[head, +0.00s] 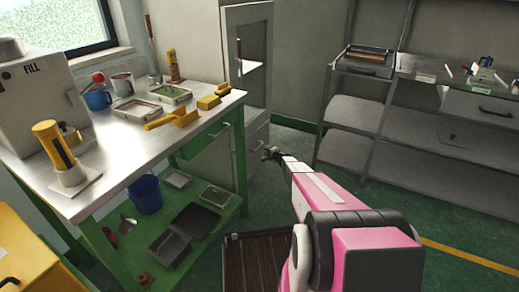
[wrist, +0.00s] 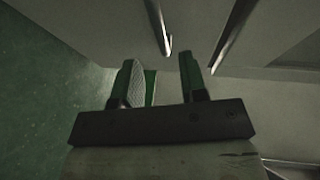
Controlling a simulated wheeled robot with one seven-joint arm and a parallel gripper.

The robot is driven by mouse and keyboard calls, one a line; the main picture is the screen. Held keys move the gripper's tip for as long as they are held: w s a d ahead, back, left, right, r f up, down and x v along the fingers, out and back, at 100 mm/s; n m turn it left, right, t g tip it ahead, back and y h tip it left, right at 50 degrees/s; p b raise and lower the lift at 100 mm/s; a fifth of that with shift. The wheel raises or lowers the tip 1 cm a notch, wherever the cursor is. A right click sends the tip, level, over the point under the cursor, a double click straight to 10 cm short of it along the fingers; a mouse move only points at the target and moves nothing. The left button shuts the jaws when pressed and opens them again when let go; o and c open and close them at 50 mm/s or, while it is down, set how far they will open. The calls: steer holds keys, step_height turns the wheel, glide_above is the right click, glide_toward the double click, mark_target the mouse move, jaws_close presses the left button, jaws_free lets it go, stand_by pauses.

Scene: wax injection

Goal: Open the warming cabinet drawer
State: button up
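The tall grey cabinet (head: 228,50), which looks like the warming cabinet, stands behind the bench's right end. It has an upper door with a glazed opening and a lower drawer front (head: 257,135) that looks shut. My gripper (head: 272,154) is low, just right of and in front of that drawer front. In the wrist view my gripper (wrist: 158,65) has its fingers apart with nothing held between them. A metal bar (wrist: 158,25) lies just beyond the fingertips, and a second bar (wrist: 232,35) is to its right. I cannot tell if the fingers touch either.
The green-framed bench (head: 100,140) with tools and trays stands left of my arm. A blue bucket (head: 145,193) and several trays sit on its lower shelf. A brown slatted pallet (head: 258,262) lies on the floor. Grey shelving (head: 350,110) stands at the right.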

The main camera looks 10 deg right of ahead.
steer(key=x, duration=0.7)
steer(key=shift+w+a+f, duration=0.1)
steer(key=shift+w+a, duration=0.15)
steer(key=shift+w, duration=0.1)
jaws_close()
